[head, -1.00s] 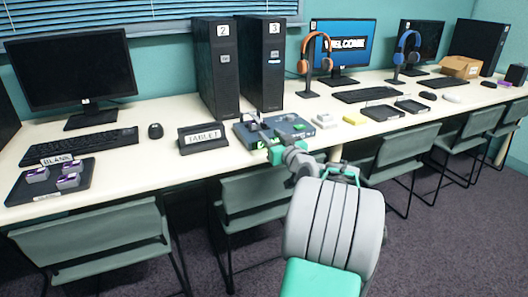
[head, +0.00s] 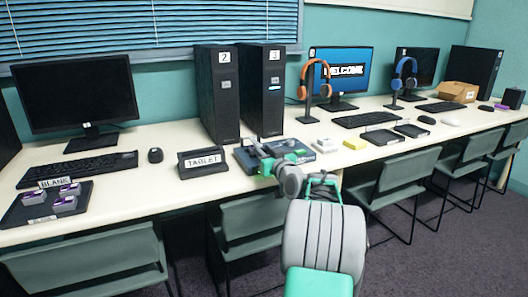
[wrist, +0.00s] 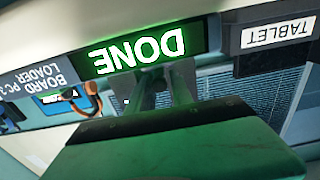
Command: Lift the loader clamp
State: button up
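The loader (head: 243,160) is a dark grey-blue flat device on the table, right of the tablet stand. In the wrist view a lit green DONE display (wrist: 140,55) appears upside down, beside a label reading BOARD PC 3 LOADER (wrist: 38,85). My gripper (head: 262,160) is over the loader and hides much of its middle. In the wrist view its two grey fingers (wrist: 163,88) reach toward the display, close to each other. I cannot make out the clamp apart from the gripper, nor whether the fingers hold it.
A tablet stand (head: 202,163) stands just left of the loader. Black PC towers 2 (head: 217,100) and 3 (head: 262,100) stand behind it. White and yellow blocks (head: 355,143) lie to the right. Chairs (head: 250,225) are pushed in under the table's front edge.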

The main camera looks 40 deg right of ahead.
grip_shut()
dwell(1.0)
